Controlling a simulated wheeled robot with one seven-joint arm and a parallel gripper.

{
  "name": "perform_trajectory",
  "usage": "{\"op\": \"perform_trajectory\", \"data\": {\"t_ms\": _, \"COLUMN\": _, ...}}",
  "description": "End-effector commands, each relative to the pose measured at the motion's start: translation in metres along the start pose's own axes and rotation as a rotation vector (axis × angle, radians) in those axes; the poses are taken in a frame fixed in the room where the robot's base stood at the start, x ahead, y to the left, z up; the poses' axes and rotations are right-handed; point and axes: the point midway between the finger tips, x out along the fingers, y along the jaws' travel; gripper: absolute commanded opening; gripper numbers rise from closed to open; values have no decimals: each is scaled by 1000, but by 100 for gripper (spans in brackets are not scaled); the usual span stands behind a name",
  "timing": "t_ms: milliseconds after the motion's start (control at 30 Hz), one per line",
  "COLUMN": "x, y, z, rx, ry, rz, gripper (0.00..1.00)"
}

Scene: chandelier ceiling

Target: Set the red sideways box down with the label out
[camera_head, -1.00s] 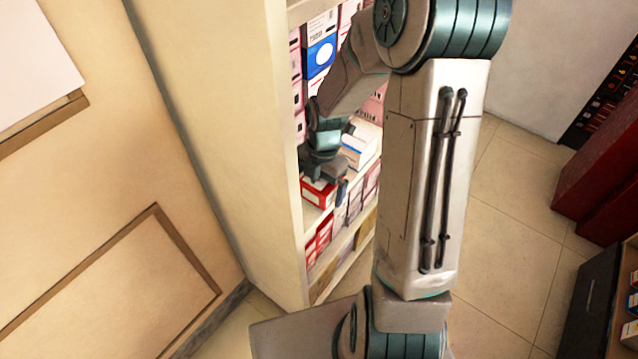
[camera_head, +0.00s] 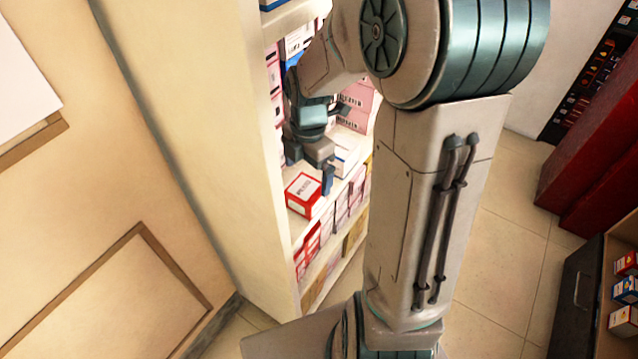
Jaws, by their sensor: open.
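The red box (camera_head: 305,196) rests on a middle shelf near the left upright of the shelving unit. It has red sides and a white printed panel on the face turned upward toward the camera. My gripper (camera_head: 310,172) is open and empty just above and behind the box in the picture. One dark finger is at the left and a bluish finger hangs at the right, near the box's upper right corner. A small gap seems to separate the fingers from the box. The box's far side is hidden.
A white box (camera_head: 345,158) lies right of my gripper on the same shelf (camera_head: 299,225). The shelving's side panel (camera_head: 205,110) is close at the left. Floor (camera_head: 495,255) is open at the right.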

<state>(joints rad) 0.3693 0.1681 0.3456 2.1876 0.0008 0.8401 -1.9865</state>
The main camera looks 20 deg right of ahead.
Motion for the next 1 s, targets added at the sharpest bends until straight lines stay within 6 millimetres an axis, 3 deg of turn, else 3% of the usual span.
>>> {"op": "perform_trajectory", "data": {"t_ms": 200, "x": -33, "y": -27, "z": -16, "rx": 464, "ry": -71, "rz": 59, "gripper": 99}}
{"op": "perform_trajectory", "data": {"t_ms": 500, "x": -65, "y": -66, "z": -36, "rx": 1091, "ry": -69, "rz": 186, "gripper": 99}}
{"op": "perform_trajectory", "data": {"t_ms": 800, "x": -84, "y": -102, "z": -54, "rx": 1643, "ry": 39, "rz": 295, "gripper": 99}}
{"op": "perform_trajectory", "data": {"t_ms": 1000, "x": -88, "y": -116, "z": -61, "rx": 1882, "ry": 115, "rz": 323, "gripper": 99}}
